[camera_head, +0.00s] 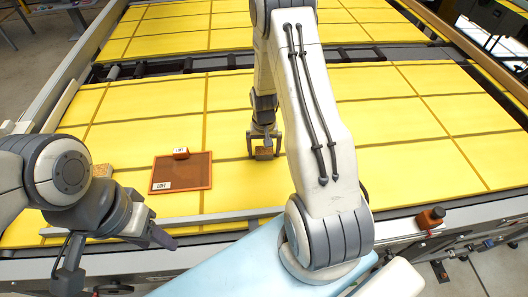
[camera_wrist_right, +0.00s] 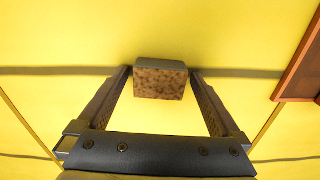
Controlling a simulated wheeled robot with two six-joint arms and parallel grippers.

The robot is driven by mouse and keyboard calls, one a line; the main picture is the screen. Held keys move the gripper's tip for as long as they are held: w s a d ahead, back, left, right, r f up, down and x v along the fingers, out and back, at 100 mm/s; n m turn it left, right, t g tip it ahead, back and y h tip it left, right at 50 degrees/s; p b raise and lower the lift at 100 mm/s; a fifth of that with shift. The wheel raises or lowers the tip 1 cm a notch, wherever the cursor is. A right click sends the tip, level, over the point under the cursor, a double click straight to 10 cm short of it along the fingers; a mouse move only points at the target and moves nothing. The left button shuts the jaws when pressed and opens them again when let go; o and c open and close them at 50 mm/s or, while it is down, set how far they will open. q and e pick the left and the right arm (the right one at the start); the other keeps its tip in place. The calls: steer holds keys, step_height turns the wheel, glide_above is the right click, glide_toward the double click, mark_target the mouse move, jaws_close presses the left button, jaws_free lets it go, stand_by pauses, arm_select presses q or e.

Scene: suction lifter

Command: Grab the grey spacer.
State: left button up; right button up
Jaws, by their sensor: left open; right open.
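A small block (camera_head: 264,153) lies on the yellow surface between the fingers of my right gripper (camera_head: 264,146). In the right wrist view the block (camera_wrist_right: 159,83) has a speckled brown face and a grey-olive strip along its far side. It is the only block with grey on it that I see, likely the grey spacer. The right gripper (camera_wrist_right: 160,75) is open, its fingers on either side of the block, with a narrow gap at each side. My left gripper (camera_head: 115,260) is open and empty near the front edge at lower left.
A brown mat with an orange-red frame (camera_head: 209,181) lies left of the block, labelled; a small labelled orange block (camera_head: 181,153) is at its far edge. A speckled tan block (camera_head: 102,170) sits behind my left arm. Yellow panels are mostly clear.

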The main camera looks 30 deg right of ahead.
steer(key=c, duration=1.3)
